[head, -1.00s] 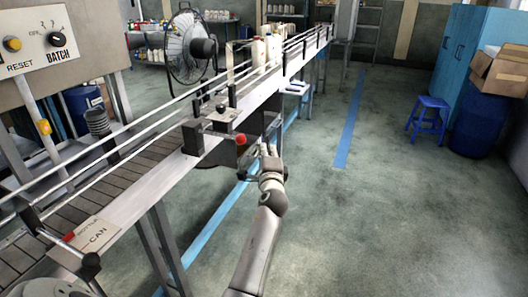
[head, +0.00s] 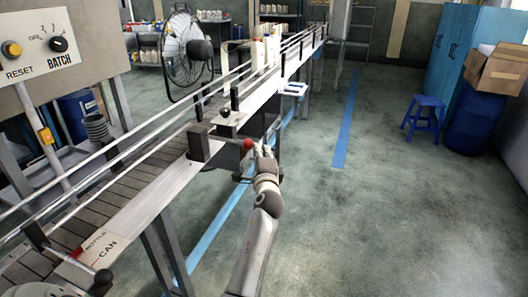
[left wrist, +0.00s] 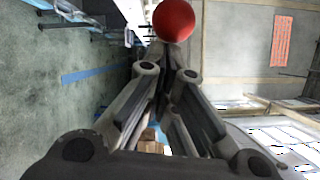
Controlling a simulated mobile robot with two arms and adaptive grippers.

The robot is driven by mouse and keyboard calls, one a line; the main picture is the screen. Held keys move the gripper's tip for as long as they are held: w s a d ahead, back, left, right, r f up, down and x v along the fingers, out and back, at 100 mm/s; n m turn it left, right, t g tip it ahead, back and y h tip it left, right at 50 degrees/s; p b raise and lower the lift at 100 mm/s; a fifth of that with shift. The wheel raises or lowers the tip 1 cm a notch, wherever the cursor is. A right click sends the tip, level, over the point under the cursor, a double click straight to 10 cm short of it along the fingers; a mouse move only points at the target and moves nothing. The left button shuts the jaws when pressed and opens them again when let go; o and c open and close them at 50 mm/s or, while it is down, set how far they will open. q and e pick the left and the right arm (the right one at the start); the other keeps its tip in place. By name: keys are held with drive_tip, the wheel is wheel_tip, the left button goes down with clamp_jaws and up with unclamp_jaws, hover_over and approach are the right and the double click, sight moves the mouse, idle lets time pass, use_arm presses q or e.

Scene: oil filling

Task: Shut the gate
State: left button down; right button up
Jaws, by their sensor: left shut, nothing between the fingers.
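A lever with a red ball knob (head: 248,144) sticks out from the near side of the conveyor, beside a dark block (head: 198,145) on the rail. It seems to belong to the gate, whose plate I cannot make out clearly. My left gripper (head: 263,152) is shut and empty, just right of the knob. In the left wrist view the red knob (left wrist: 174,20) is just beyond the closed fingertips (left wrist: 165,75). I cannot tell whether they touch. My right gripper is not in view.
The conveyor (head: 130,182) runs from the lower left to the back, with guide rails and pale bottles (head: 258,52) farther along. A fan (head: 186,48) stands behind it. A control panel (head: 35,50) is at left. Open floor lies right, with a blue stool (head: 425,116) and barrel (head: 474,122).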

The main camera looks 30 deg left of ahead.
sight(218, 138)
use_arm(q)
drive_tip(key=s+a+p, duration=0.3)
drive_tip(key=a, duration=1)
drive_tip(key=shift+s+r, duration=0.15)
drive_tip(key=shift+a, duration=0.1)
